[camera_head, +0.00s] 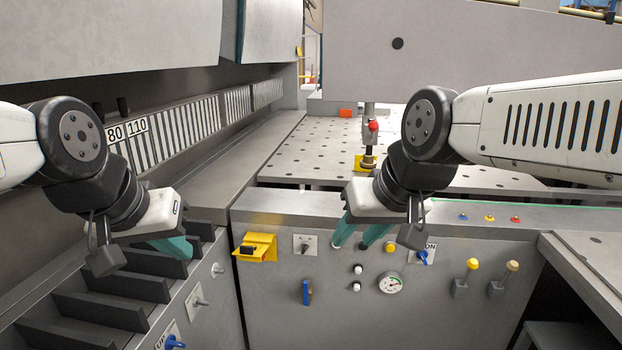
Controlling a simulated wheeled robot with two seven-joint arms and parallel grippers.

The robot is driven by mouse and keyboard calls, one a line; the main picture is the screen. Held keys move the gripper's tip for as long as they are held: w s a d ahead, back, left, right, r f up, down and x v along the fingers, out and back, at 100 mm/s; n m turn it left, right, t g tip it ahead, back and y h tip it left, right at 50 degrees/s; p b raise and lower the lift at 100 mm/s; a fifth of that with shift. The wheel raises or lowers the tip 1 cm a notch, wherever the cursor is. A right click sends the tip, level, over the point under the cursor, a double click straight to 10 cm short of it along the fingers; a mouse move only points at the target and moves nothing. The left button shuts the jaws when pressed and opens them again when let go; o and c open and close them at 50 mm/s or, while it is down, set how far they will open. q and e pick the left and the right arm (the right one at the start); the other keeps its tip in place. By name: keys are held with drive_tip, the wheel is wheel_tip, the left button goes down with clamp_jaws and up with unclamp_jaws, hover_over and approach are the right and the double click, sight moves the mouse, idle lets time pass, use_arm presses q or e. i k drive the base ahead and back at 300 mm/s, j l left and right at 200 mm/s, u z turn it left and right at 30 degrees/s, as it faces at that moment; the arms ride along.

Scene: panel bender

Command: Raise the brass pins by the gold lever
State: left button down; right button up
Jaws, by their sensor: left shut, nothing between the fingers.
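Two short levers stand on the right of the grey front panel. One has a bright yellow knob (472,264); the other, to its right, has a duller gold-tan knob (512,266). I see no raised brass pins that I can make out for sure; the perforated table (320,150) shows rows of dark holes. My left gripper (176,247) is shut and empty, over the dark slotted steps at the left. My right gripper (360,236) has its teal fingers apart, in front of the panel's upper edge, left of both levers. It hides part of the panel and touches no lever.
A post with a red knob (373,126) stands on the table. A grey side ledge (590,260) juts out right of the levers.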

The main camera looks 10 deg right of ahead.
sight(512, 266)
drive_tip(key=z, duration=1.8)
drive_tip(key=i+j+z, duration=0.15)
drive_tip(key=i+z, duration=0.3)
drive_tip(key=i, duration=0.35)
